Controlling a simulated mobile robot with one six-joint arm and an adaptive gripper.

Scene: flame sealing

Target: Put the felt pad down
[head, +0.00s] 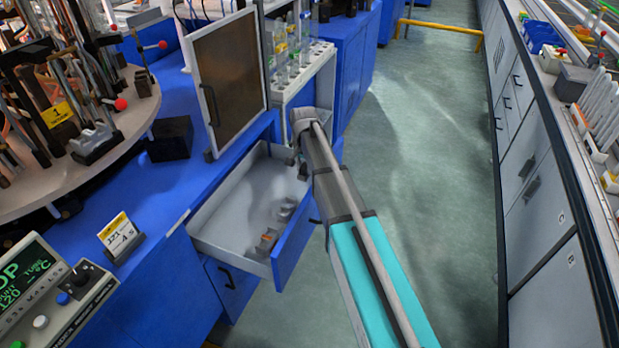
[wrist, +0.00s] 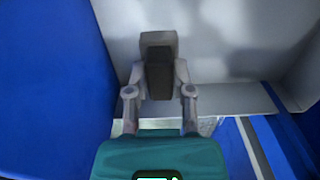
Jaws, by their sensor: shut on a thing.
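My gripper (wrist: 160,72) is shut on a small grey block with a dark face, which I take to be the felt pad (wrist: 159,80). The pad sits between the two fingertips in the wrist view, with pale grey drawer surface around it. In the head view my gripper (head: 302,168) points down at the far right end of the open drawer (head: 215,218). The pad cannot be made out there. Whether it touches the drawer floor, I cannot tell.
Several small grey pieces (head: 268,240), one with orange, lie along the drawer's front side. The drawer's left part is bare.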

